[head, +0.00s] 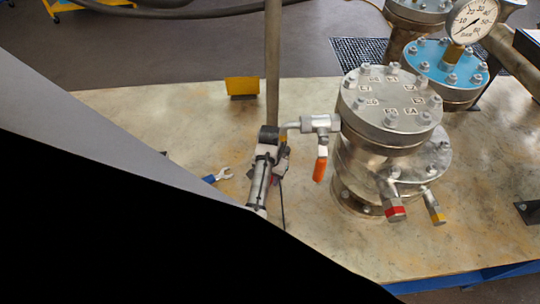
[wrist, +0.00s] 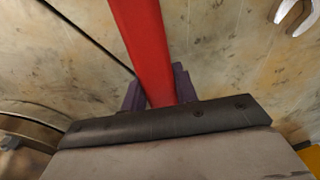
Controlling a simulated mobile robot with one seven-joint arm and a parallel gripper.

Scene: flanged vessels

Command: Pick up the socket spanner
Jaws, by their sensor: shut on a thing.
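My gripper (wrist: 158,90) is shut on a long red bar (wrist: 143,45), taken to be the socket spanner's handle, with a dark finger on each side of it. The bar runs from between the fingers to the top edge of the wrist view, so its far end is out of sight. The socket end does not show clearly in either view. I cannot tell whether the bar touches the table.
A tall flanged vessel (head: 388,108) with an orange-handled valve (head: 320,165) stands close to the right of my gripper. An open-ended spanner (head: 217,176) lies to the left, its jaw also in the wrist view (wrist: 294,14). A yellow block (head: 242,87) and a blue-lidded vessel (head: 445,66) stand behind.

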